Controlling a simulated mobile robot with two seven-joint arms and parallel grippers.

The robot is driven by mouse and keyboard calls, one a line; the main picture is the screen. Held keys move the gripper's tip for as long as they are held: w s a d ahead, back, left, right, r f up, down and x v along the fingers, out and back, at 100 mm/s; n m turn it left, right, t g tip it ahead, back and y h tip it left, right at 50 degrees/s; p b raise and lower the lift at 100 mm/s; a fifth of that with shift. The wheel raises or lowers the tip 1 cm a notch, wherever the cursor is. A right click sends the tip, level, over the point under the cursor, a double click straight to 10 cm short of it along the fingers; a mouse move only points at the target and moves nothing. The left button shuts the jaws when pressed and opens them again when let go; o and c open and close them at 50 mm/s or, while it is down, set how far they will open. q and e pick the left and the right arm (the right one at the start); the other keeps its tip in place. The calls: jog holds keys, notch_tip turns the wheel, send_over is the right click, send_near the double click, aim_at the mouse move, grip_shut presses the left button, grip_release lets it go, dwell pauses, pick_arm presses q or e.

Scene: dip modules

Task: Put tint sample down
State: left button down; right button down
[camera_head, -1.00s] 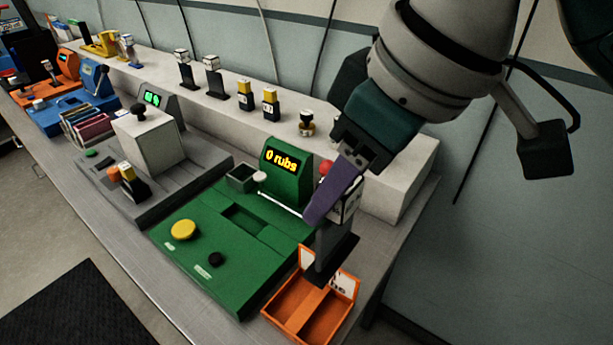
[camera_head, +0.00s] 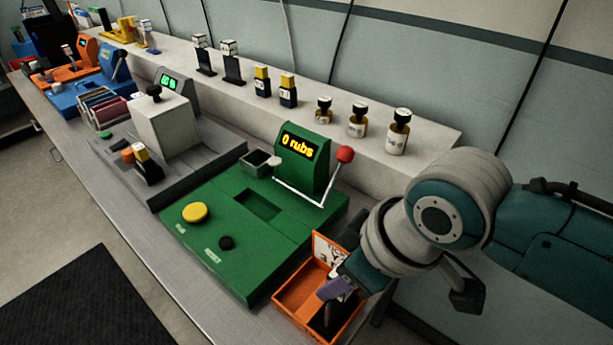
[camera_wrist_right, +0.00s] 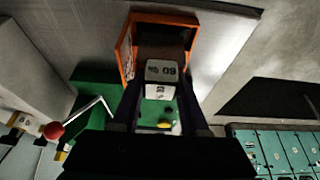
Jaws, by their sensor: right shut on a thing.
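The tint sample is a dark flat panel (camera_head: 326,318) with a white, marked head (camera_wrist_right: 162,71). My right gripper (camera_head: 338,288) is shut on the white head, and its fingers partly hide it in the head view. The panel reaches down inside the outline of the orange tray (camera_head: 285,299). I cannot tell whether it touches the tray floor. In the right wrist view the white head sits between the fingers, in front of the orange tray (camera_wrist_right: 124,50). My left gripper is not in view.
The green station (camera_head: 225,262) with its "0 rubs" display (camera_head: 300,145) and red-knobbed lever (camera_head: 345,154) stands left of the tray. Two similar dark panels with white heads (camera_head: 231,65) and several bottles stand on the back shelf (camera_head: 430,150). The bench's front strip is clear.

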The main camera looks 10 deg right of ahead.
jog(key=shift+f, duration=0.1)
jog(key=shift+c, duration=2.1)
grip_release()
jog(key=shift+r, duration=0.3)
jog(key=p+v, duration=0.3)
jog(key=v, duration=0.9)
jog(key=s+d+m+h, duration=0.1)
jog(key=s+d+m, duration=0.1)
jog(key=s, duration=0.4)
jog(key=s+d+m+h, duration=0.1)
jog(key=s+d+m, duration=0.2)
jog(key=s, duration=0.4)
jog(key=shift+d+r+m+h, duration=0.25)
jog(key=shift+d+m+h, duration=0.05)
